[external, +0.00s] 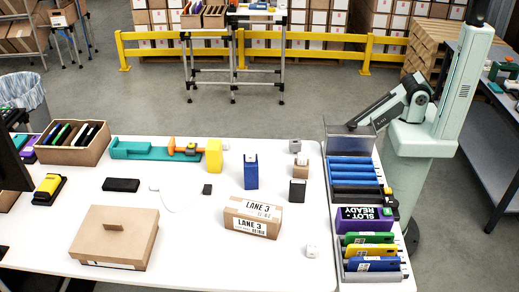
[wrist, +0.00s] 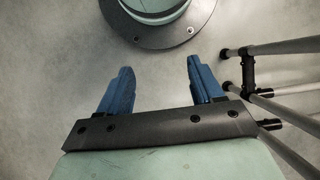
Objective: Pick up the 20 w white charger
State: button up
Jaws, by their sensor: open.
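A small white block (external: 312,251), which looks like the white charger, sits on the white table (external: 200,262) near the front right, in front of the LANE 3 carton. Any wattage print on it is too small to read. A smaller white piece (external: 154,186) with a thin white cable lies at mid-table. My gripper (wrist: 158,72) is open and empty in the wrist view, its two blue fingers wide apart above the grey floor. It is far from the white block, off the table's right side. Its fingers are not clear in the external view.
A LANE 3 carton (external: 253,217) stands behind the white block. A blue box (external: 251,171) and a dark block (external: 298,190) stand farther back. A rack of coloured devices (external: 370,238) lines the table's right side. A brown carton (external: 115,237) lies at left. Metal tubes (wrist: 285,68) are near my gripper.

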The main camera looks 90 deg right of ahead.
jog(key=w+r+t, duration=0.2)
jog(key=w+r, duration=0.4)
jog(key=w, duration=0.5)
jog(key=w+r+t, duration=0.2)
jog(key=w+r, duration=0.5)
jog(key=w, duration=0.3)
jog(key=n+t+y, duration=0.1)
jog(key=n+y, duration=0.4)
jog(key=n, duration=1.4)
send_near(224, 140)
jog(key=shift+h, duration=0.3)
jog(key=x, duration=1)
jog(key=shift+a, duration=0.35)
jog(key=c, duration=1.1)
